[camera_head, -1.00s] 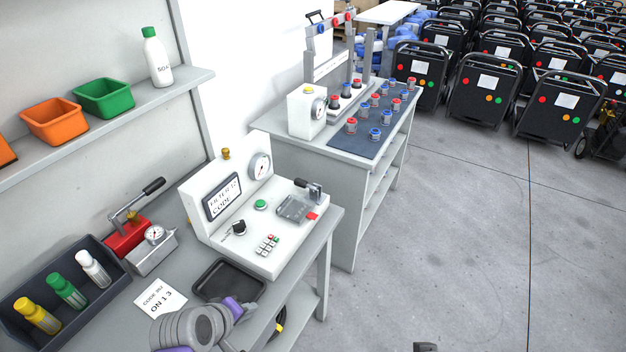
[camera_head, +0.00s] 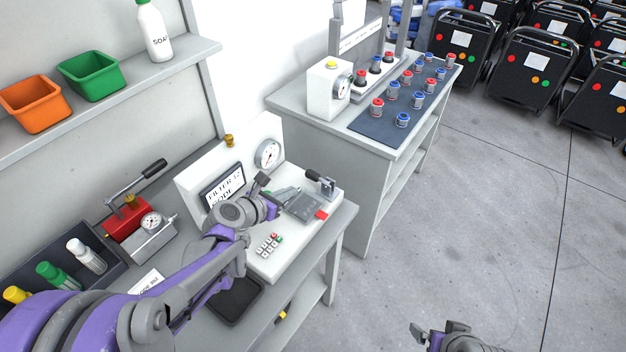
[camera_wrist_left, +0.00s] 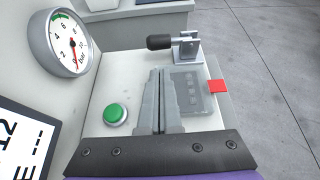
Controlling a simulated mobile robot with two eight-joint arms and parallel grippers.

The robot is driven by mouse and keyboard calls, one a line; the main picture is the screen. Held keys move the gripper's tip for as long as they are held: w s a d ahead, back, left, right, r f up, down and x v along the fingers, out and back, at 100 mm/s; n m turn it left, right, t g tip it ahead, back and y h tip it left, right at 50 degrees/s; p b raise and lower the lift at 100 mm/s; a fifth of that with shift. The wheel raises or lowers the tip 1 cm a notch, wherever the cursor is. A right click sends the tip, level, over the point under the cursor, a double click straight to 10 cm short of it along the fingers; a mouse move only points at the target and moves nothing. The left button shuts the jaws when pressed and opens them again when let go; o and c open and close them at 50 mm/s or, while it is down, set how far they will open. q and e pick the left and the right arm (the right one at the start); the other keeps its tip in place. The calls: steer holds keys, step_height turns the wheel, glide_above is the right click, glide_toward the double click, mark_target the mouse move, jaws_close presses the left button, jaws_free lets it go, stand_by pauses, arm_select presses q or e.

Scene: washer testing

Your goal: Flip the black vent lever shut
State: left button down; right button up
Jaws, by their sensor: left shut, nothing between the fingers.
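A black-gripped lever (camera_head: 312,176) on a metal bracket stands at the back right of the white test unit (camera_head: 299,256). In the left wrist view the lever (camera_wrist_left: 160,42) lies roughly level, its grip pointing left from the bracket. My left gripper (camera_head: 284,193) reaches over the unit from the left. In the left wrist view its fingers (camera_wrist_left: 161,78) are together and empty, short of the lever and apart from it. They partly cover a clear-topped fixture (camera_wrist_left: 192,92) with a red tab. My right gripper (camera_head: 432,333) is low at the bottom edge, away from the unit; its jaws are unclear.
The unit carries a gauge (camera_head: 268,154), a display (camera_head: 222,187), a green button (camera_wrist_left: 115,114) and a keypad (camera_head: 270,244). A red hand pump (camera_head: 127,222) with another black-gripped handle stands left.

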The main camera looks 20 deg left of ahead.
mark_target(308, 189)
arm_select(q)
steer(key=b+x, duration=0.2)
steer(key=x, duration=0.8)
steer(key=shift+b, duration=0.3)
steer(key=shift+a, duration=0.1)
